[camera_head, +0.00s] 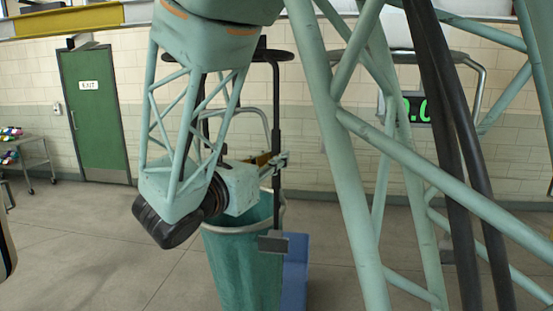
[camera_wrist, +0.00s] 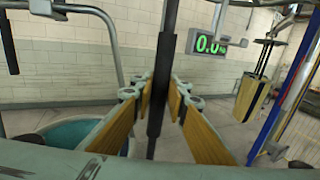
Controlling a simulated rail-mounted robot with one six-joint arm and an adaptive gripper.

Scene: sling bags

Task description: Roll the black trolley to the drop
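The black trolley shows as a dark upright rod (camera_head: 276,120) hanging from a dark overhead rail, with a black block (camera_head: 272,243) at its lower end. My gripper (camera_head: 283,160) is at mid-height on this rod. In the wrist view, the rod (camera_wrist: 162,70) stands upright between the wood-lined fingers of my gripper (camera_wrist: 160,88). The rod fills the gap near the fingertips, so the fingers look shut on it. The trolley's top is partly hidden by my arm in the head view. I cannot tell which spot is the drop.
A teal bin (camera_head: 240,262) stands below the rod, with a blue block (camera_head: 295,270) beside it. A green digital display (camera_wrist: 207,43) hangs on the wall. A yellowish hanging item (camera_wrist: 252,95) is at right in the wrist view. Floor is open at left, before a green door (camera_head: 93,110).

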